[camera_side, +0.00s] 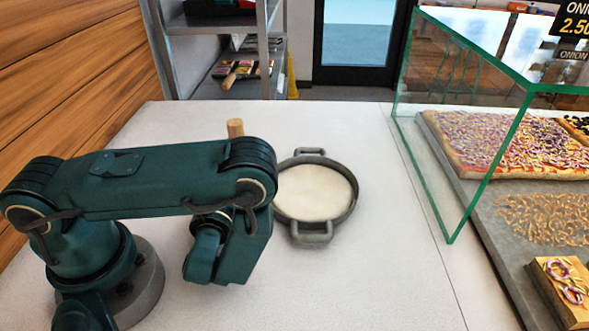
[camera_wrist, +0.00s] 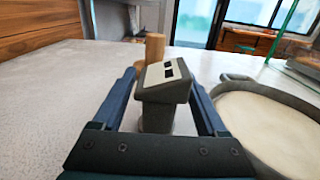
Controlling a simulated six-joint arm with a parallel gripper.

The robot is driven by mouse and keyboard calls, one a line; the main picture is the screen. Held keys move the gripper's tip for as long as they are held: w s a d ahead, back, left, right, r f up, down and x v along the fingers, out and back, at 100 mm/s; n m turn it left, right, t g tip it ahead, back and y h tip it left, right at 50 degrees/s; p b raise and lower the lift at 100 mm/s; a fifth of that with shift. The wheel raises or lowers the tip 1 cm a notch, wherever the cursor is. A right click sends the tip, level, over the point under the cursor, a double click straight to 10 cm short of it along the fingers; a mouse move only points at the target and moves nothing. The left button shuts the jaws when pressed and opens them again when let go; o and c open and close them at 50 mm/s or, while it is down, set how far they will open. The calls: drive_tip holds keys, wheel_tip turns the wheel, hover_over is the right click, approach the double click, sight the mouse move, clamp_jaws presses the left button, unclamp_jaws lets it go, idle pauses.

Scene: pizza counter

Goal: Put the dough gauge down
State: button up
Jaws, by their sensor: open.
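The dough gauge (camera_wrist: 163,84) is a grey upright device with a slanted light face and two dark windows, seen in the wrist view. My gripper (camera_wrist: 161,77) is open, with one dark blue finger on each side of the gauge and a gap visible on both sides. The gauge's lower end is hidden behind my gripper body, so its contact with the counter (camera_wrist: 50,100) cannot be seen. In the side view my arm hides the gauge and my fingertips.
A round pan of dough (camera_side: 318,233) with two handles sits right of my gripper. An upright wooden cylinder (camera_side: 235,128) stands behind the gauge. A glass case (camera_side: 480,90) with pizzas is at the right. The counter's front middle is clear.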

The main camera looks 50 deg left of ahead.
drive_tip(key=shift+w+a, duration=0.45)
drive_tip(key=shift+a, duration=0.05)
clamp_jaws()
drive_tip(key=shift+r, duration=0.1)
drive_tip(key=d+r+n+g+y, duration=0.1)
drive_tip(key=d+r, duration=0.2)
drive_tip(key=r, duration=0.5)
drive_tip(key=d+r+n+g+y, duration=0.1)
drive_tip(key=d+r, duration=0.3)
drive_tip(key=r, duration=0.5)
drive_tip(key=shift+d, duration=0.25)
drive_tip(key=shift+w, duration=0.15)
